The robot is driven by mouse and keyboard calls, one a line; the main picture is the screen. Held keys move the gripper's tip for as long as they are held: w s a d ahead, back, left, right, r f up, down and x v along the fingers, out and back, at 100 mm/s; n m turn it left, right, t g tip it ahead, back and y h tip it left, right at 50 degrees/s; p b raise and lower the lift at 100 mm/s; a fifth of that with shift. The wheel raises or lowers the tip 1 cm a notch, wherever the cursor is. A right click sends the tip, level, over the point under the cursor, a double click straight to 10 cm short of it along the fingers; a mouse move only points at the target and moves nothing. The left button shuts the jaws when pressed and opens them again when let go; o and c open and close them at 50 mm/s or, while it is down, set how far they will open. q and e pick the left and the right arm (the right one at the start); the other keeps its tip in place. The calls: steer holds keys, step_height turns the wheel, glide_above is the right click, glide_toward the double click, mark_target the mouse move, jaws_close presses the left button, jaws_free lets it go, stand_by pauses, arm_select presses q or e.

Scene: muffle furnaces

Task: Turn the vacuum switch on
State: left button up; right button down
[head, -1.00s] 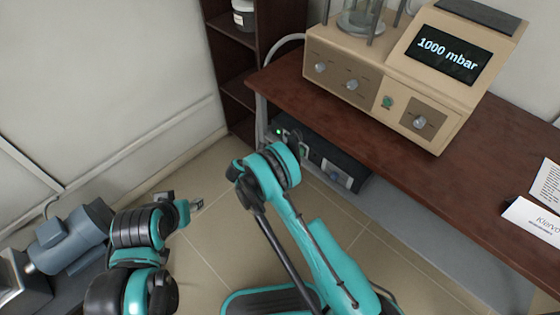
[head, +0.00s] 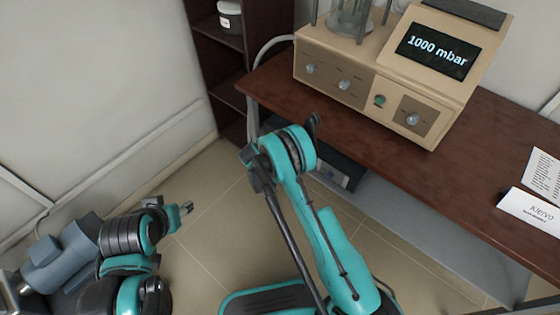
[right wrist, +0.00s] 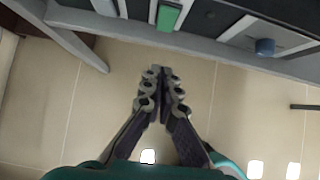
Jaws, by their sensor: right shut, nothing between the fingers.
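In the right wrist view my right gripper (right wrist: 163,78) is shut and empty, its fingertips pointing toward a green switch-like part (right wrist: 168,17) at the top edge. The tips look apart from it. The part sits on the front of a dark box, which shows in the head view under the table (head: 338,170), mostly hidden behind my right arm. Whether the part is on or off cannot be told. In the head view my right gripper is hidden by its own arm. My left gripper (head: 184,209) is over the floor at left, away from the box; its opening is unclear.
A blue knob (right wrist: 265,47) is right of the green part. A grey motor-like unit (head: 60,255) is at left.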

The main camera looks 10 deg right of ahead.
steer(key=w+d+f+b, duration=0.3)
steer(key=w+d+f, duration=0.2)
steer(key=d+f, duration=0.1)
steer(key=shift+b, duration=0.35)
steer(key=shift+d, duration=0.1)
steer(key=shift+w+d+f, duration=0.15)
steer(key=shift+d, duration=0.15)
